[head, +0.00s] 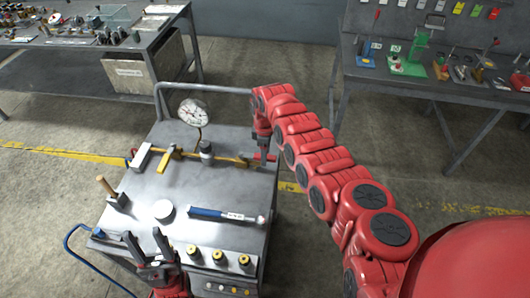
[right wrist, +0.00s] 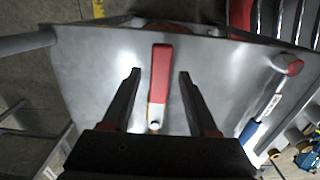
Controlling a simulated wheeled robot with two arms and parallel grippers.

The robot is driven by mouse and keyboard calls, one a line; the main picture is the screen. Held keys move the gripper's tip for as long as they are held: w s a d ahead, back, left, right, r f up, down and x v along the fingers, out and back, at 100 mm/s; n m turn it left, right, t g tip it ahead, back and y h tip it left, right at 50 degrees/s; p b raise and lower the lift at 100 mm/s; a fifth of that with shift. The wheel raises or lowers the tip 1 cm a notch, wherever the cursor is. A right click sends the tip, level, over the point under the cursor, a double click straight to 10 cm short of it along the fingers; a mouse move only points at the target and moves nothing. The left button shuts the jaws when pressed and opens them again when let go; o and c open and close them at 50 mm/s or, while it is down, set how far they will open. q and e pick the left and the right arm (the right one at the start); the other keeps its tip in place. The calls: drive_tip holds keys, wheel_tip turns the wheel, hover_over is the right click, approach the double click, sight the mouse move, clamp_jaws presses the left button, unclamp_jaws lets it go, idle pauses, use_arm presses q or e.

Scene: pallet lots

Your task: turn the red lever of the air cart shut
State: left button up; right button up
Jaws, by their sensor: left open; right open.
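The red lever (head: 265,157) is at the pipe's right end, partly hidden by my right gripper (head: 264,142). In the right wrist view the red lever (right wrist: 161,70) has a red sleeve and a silver end with a bolt. My right gripper (right wrist: 160,75) is open, with one finger on each side of the lever and visible gaps. My left gripper (head: 153,247) is open and empty near the cart's front left.
On the cart lie a blue-handled tool (head: 225,214), a white disc (head: 163,210), a wooden-handled tool (head: 107,187) and several yellow-topped fittings (head: 218,255). A cluttered bench (head: 150,45) stands back left, another table (head: 400,82) back right. Floor between is clear.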

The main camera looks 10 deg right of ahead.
clamp_jaws()
idle(1.4)
